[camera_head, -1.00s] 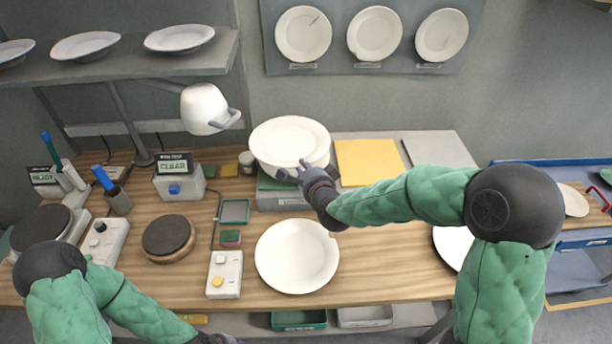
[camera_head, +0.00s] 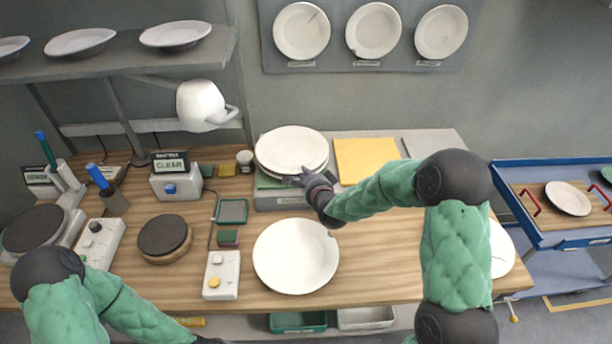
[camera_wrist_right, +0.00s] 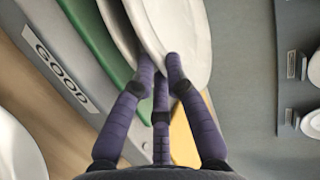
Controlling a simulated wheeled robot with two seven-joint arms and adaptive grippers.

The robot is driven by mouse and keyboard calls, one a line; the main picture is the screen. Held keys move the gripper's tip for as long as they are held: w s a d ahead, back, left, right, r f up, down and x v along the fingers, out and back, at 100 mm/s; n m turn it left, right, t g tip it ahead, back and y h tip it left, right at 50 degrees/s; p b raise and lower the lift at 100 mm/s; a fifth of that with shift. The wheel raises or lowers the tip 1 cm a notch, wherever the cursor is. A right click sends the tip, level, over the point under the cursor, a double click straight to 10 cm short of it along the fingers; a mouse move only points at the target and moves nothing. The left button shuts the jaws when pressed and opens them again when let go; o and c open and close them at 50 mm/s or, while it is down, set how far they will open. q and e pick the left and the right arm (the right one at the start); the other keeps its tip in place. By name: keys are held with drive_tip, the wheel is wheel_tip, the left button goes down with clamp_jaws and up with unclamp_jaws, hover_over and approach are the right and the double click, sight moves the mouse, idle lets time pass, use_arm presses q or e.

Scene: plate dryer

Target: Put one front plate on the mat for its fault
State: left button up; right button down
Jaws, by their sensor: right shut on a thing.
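My right gripper (camera_head: 300,178) is shut on the near rim of a white plate (camera_head: 290,147) at the back middle of the bench. That plate lies nearly level on or just above other white plates on the green mat (camera_wrist_right: 93,35), whose grey edge reads GOOD in the right wrist view. There the fingers (camera_wrist_right: 162,75) pinch the plate rim (camera_wrist_right: 188,35). A white front plate (camera_head: 296,257) with a small notch in its upper right rim lies on the bench. Another front plate (camera_head: 501,250) shows at the right, partly hidden by my arm. My left gripper is outside the frame.
A yellow mat (camera_head: 366,160) and a grey mat (camera_head: 428,145) lie right of the stack. A lamp (camera_head: 202,105) hangs left of it. A CLEAR display box (camera_head: 177,182), a dark round pad (camera_head: 164,236) and a button box (camera_head: 222,276) stand left. A blue trolley (camera_head: 535,236) stands right.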

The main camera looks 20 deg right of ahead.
drive_tip(key=shift+r, duration=0.25)
drive_tip(key=c, duration=1.7)
unclamp_jaws()
drive_tip(key=shift+f, duration=0.3)
drive_tip(key=o, duration=0.4)
drive_tip(key=shift+o, duration=0.2)
drive_tip(key=shift+s, duration=0.1)
drive_tip(key=p+v, duration=0.1)
drive_tip(key=v, duration=1.1)
drive_tip(key=shift+r, duration=0.1)
